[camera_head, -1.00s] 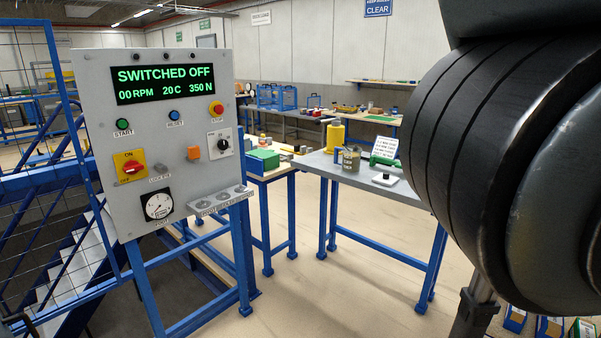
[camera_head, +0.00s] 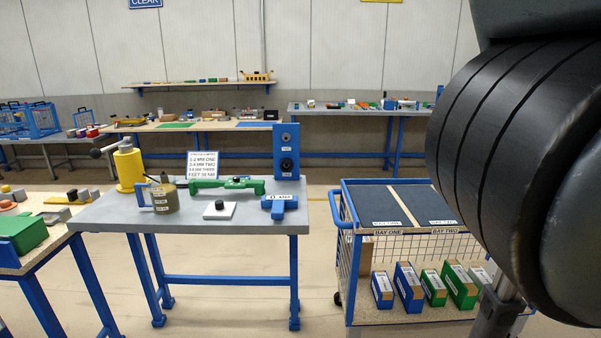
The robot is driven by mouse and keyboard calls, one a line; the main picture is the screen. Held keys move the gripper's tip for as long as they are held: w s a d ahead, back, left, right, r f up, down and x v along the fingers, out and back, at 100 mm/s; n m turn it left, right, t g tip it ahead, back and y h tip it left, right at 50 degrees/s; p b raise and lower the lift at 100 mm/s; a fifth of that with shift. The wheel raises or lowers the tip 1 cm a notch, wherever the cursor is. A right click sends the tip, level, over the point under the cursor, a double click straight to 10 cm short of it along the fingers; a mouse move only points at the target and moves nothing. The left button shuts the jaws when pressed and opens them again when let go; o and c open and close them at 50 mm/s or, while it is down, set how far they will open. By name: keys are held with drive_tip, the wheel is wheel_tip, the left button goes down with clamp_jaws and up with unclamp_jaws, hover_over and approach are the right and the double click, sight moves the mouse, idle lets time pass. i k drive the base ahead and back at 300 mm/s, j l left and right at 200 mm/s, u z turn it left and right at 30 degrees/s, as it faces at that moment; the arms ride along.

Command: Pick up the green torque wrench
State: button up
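A long green tool, which looks like the torque wrench (camera_head: 243,185), lies on the grey top of a blue-legged table (camera_head: 258,216) in the middle left of the head view. My arm fills the right side of the view, far from the wrench. My gripper does not show.
A yellow cylinder (camera_head: 130,169) and a tan can (camera_head: 164,198) stand left of the wrench. A blue post with dials (camera_head: 286,152) stands at the table's back right. A blue cart (camera_head: 347,215) with boxes below is to the right. Floor in front of the table is clear.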

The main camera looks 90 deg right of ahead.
sight(244, 183)
drive_tip(key=z, duration=1.15)
drive_tip(key=k+z, duration=0.1)
drive_tip(key=z, duration=0.3)
drive_tip(key=i+j+z, duration=0.25)
drive_tip(key=i+j, duration=0.45)
drive_tip(key=i, duration=0.35)
drive_tip(key=i+j+z, duration=0.25)
drive_tip(key=i+j, duration=0.65)
drive_tip(key=j, duration=0.1)
drive_tip(key=k+z, duration=0.1)
drive_tip(key=k, duration=0.5)
drive_tip(key=k+l+z, duration=0.1)
drive_tip(key=k, duration=0.5)
